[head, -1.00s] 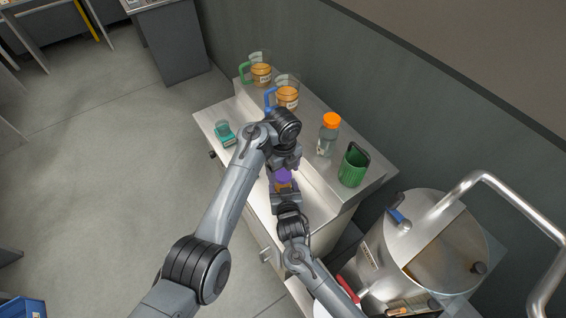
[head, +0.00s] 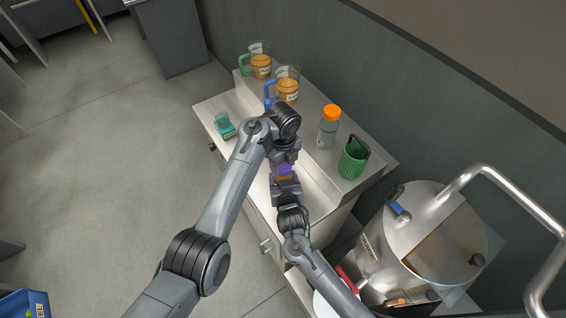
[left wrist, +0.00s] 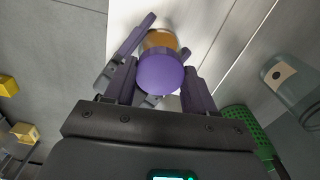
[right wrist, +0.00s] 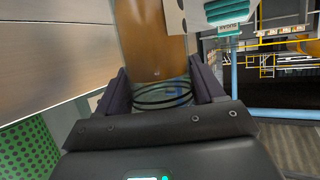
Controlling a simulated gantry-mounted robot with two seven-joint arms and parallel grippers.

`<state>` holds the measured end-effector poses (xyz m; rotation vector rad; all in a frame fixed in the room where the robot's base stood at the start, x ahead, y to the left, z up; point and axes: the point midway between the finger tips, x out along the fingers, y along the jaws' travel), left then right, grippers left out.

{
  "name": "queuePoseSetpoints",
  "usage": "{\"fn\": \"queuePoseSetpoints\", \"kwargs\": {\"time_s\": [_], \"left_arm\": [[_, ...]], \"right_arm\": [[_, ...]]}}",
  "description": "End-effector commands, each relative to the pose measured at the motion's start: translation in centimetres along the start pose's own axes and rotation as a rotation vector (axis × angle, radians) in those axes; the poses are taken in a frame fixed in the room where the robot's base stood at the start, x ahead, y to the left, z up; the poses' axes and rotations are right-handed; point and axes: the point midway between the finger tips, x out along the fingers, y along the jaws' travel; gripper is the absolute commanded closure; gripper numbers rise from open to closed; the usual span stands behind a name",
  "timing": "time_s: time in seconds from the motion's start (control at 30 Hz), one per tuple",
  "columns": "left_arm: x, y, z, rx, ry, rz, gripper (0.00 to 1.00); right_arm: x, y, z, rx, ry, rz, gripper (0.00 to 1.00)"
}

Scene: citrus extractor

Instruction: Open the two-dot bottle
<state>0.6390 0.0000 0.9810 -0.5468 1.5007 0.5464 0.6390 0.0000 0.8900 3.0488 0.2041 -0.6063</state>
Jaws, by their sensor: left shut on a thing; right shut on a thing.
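A bottle with a purple cap (head: 285,169) and amber contents is held between my two grippers over the counter. The cap also fills the middle of the left wrist view (left wrist: 161,72). My left gripper (head: 286,157) is shut on the cap from above, one finger on each side. My right gripper (head: 286,182) is shut on the lower bottle body; the amber body (right wrist: 152,38) and clear base show between its fingers in the right wrist view. Whether the cap has turned or loosened cannot be told.
On the raised shelf stand a clear bottle with an orange cap (head: 329,130), a green basket (head: 353,160) and two jugs (head: 260,66) (head: 287,89) with orange contents. A large metal vessel (head: 425,240) is at right.

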Motion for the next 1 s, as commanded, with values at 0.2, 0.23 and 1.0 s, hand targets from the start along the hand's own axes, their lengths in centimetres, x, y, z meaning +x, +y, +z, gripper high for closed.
{"fn": "queuePoseSetpoints", "kwargs": {"time_s": [0.2,0.23,1.0], "left_arm": [[0.0,0.0,0.0,-0.187,0.001,0.000,0.82],[0.0,0.0,0.0,-0.187,0.001,0.000,0.82],[-1.2,-0.1,0.0,-0.182,0.000,-0.003,0.20]], "right_arm": [[0.0,0.0,0.0,0.000,-0.001,0.001,1.00],[0.0,0.0,0.0,0.000,-0.001,0.001,1.00],[0.0,0.0,0.0,0.000,-0.001,0.001,1.00]]}}
